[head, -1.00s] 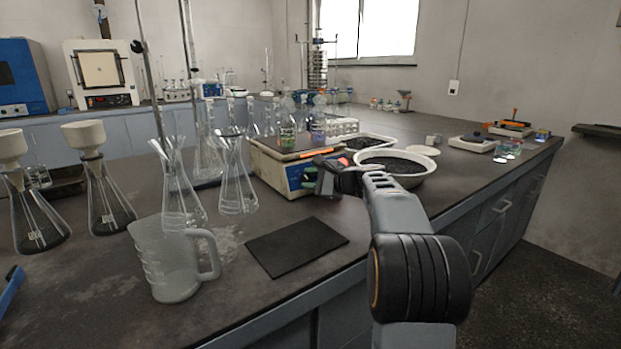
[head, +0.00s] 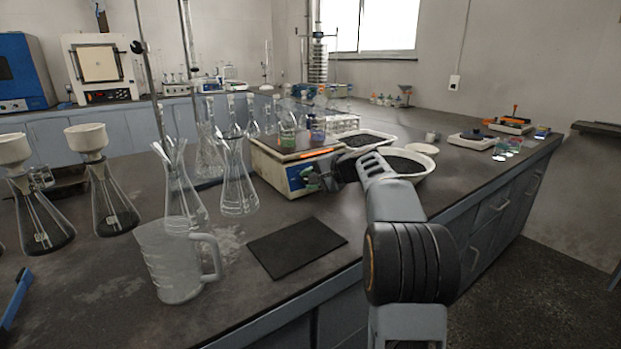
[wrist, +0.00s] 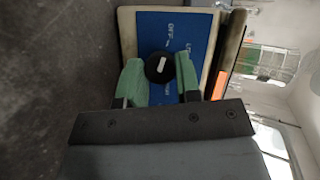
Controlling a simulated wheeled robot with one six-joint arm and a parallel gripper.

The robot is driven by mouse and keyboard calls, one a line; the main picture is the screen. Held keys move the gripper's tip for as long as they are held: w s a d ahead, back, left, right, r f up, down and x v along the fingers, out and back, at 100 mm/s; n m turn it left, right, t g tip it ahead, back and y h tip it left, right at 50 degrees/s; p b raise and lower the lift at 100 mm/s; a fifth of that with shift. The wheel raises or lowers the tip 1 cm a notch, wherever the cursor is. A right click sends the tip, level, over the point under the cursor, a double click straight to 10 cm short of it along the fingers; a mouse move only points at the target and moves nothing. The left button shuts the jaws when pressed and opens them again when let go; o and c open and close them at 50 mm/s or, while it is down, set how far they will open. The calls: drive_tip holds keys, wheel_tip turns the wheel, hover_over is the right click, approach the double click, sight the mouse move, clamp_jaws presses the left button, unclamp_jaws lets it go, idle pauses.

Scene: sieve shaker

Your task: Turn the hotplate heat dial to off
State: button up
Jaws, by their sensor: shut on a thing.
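The hotplate (head: 279,176) is a cream box with a blue front panel and a dark top, standing on the dark bench. In the wrist view its blue panel (wrist: 188,30) carries white lettering, some reading OFF. The round black heat dial (wrist: 160,67) has a white pointer mark, slanted in the picture. My gripper (wrist: 160,82) has green fingers, one on each side of the dial, and is shut on it. In the head view my gripper (head: 322,178) is at the hotplate's front panel, and the dial is hidden behind it.
A bowl of dark grains (head: 424,180) is close behind my arm. A black mat (head: 297,247) and a plastic jug (head: 172,262) are in front, with tall flasks (head: 238,185) to the left.

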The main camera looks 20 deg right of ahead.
drive_tip(key=shift+f, duration=0.1)
idle(0.5)
drive_tip(key=o, duration=0.9)
drive_tip(key=p+v, duration=0.3)
drive_tip(key=v, duration=1.1)
drive_tip(key=shift+a, duration=0.15)
